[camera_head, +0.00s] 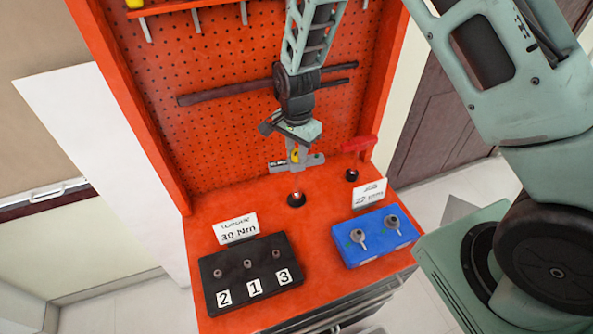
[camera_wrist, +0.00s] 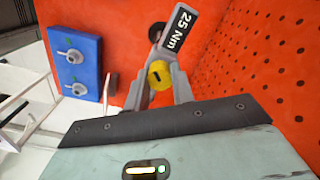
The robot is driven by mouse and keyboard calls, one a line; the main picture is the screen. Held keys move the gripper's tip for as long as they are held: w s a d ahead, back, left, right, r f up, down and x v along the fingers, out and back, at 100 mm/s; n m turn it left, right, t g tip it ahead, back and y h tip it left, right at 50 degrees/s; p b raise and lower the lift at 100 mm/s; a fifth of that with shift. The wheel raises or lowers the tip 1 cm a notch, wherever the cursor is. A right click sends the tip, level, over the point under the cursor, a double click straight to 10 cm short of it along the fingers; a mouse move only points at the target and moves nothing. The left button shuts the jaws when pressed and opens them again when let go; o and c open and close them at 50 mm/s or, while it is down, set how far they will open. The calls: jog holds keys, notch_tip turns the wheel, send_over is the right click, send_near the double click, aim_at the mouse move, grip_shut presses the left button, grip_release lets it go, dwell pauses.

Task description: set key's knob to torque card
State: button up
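The key is a grey tool with a dark label (camera_head: 279,165) at its left end in the head view. My gripper (camera_head: 295,157) is shut on the key, above the bench and in front of the pegboard. My fingers hide part of the key. The torque card (camera_head: 236,228) is white, stands behind the black block, and reads "30 Nm".
The black block (camera_head: 208,290) has several posts and labels 2, 1, 3. The blue block (camera_head: 350,254) holds two sockets, with a "22 mm" card (camera_head: 369,193) behind. A red-handled tool (camera_head: 360,144) stands at right.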

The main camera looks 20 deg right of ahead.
dwell(0.4)
jog(key=shift+m+p, duration=0.6)
jog(key=shift+m, duration=1.2)
jog(key=shift+m+p, duration=0.45)
jog(key=shift+m, duration=0.65)
jog(key=shift+m+p, duration=0.4)
jog(key=shift+m, duration=0.4)
jog(key=o, duration=0.6)
jog(key=shift+r+p, duration=2.6)
jog(key=shift+r, duration=0.45)
